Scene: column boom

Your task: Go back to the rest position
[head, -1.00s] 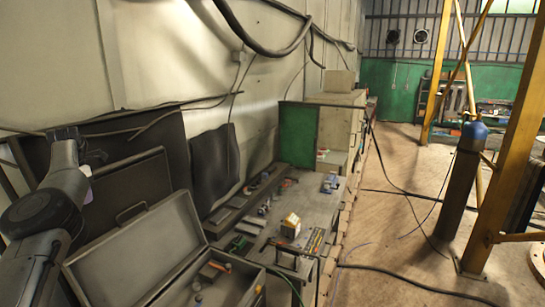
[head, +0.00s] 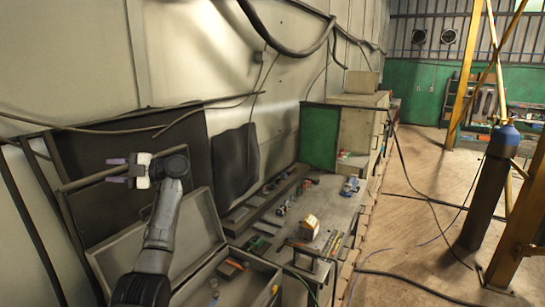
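My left gripper (head: 110,171) is at the left of the head view, at the top of my raised grey arm. Its two purple-tipped fingers point left and stand apart, with nothing seen held between them. It shows in front of dark panels (head: 185,135) leaning at the wall, above and left of an open grey metal case (head: 203,225). I cannot tell how far it is from the panels. My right gripper is out of view.
A workbench (head: 335,208) holds a small yellow-white box (head: 310,227) and several tools. A green-sided cabinet (head: 319,138) stands behind it. A blue-topped gas cylinder (head: 488,185) and yellow posts stand at the right. Cables cross the open floor (head: 420,215).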

